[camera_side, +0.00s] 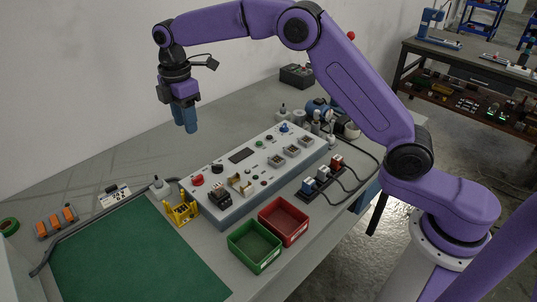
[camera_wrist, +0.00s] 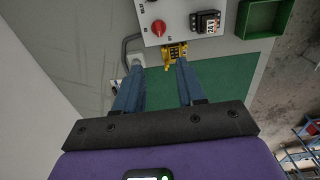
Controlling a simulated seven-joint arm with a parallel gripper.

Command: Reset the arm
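My gripper (camera_side: 186,124) hangs above the table behind the control panel's left end, pointing down and well clear of everything in the side view. In the wrist view the two blue fingers of my gripper (camera_wrist: 156,78) stand apart with nothing between them. The grey-white control panel (camera_side: 238,196) lies below, with a red knob (camera_side: 198,180), a dark display and several sockets. Its end also shows at the top of the wrist view (camera_wrist: 176,28). A yellow holder (camera_side: 181,209) stands at the panel's near left end; it appears just beyond the fingertips in the wrist view (camera_wrist: 175,53).
A green bin (camera_side: 254,247) and a red bin (camera_side: 284,221) stand in front of the panel. A green mat (camera_side: 125,255) covers the near left of the table. Cables run to a dark strip of connectors (camera_side: 322,182). A wall (camera_side: 75,80) rises behind the table.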

